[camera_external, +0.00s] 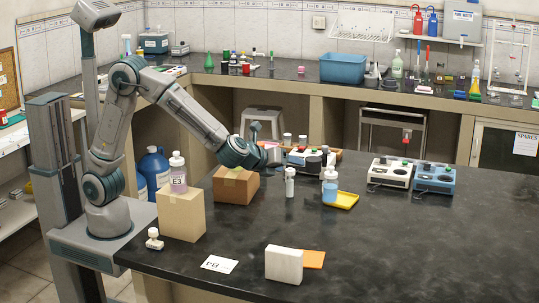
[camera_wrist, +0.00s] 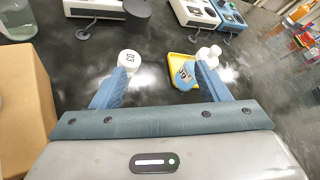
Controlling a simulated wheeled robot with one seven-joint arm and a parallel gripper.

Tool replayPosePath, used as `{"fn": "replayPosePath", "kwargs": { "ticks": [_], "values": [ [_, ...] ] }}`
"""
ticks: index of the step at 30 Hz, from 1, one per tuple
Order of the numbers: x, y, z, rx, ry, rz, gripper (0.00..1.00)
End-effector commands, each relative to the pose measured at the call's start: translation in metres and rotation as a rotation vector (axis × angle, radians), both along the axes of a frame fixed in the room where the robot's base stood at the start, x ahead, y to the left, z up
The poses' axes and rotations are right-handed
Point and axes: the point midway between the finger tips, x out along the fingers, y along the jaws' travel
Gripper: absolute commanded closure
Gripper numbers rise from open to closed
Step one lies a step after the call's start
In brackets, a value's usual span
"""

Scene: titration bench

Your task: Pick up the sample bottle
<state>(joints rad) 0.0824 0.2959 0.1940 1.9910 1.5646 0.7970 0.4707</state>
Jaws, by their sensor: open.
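Several bottles are in view, and I cannot tell for certain which is the sample bottle. A slim white bottle (camera_external: 290,182) stands upright on the black bench. A clear bottle with blue liquid (camera_external: 329,190) stands to its right.
A yellow tray (camera_external: 343,200) lies right of the bottles. Two cardboard boxes (camera_external: 181,216) (camera_external: 236,188) stand at the left. White and blue instruments (camera_external: 391,173) (camera_external: 436,179) stand behind. A white block (camera_external: 284,265) is in front. The bench's right side is clear.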

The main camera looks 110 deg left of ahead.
Motion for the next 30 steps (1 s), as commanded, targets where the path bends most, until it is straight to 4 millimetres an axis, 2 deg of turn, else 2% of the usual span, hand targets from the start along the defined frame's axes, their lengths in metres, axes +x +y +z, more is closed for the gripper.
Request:
{"fn": "replayPosePath", "kwargs": {
  "ticks": [1, 3, 5, 13, 20, 26, 30],
  "values": [
    [0.017, 0.001, -0.022, 0.065, 0.044, -0.054, 0.31],
    [0.038, 0.002, -0.036, 0.157, 0.101, -0.129, 0.31],
    [0.044, 0.006, -0.035, 0.233, 0.129, -0.132, 0.31],
    [0.078, 0.007, -0.063, 0.534, 0.194, -0.19, 0.31],
    [0.092, 0.006, -0.071, 0.63, 0.197, -0.22, 0.31],
    [0.102, 0.02, -0.071, 0.632, 0.198, -0.22, 0.31],
    [0.116, 0.04, -0.07, 0.632, 0.199, -0.218, 0.31]
  ]
}}
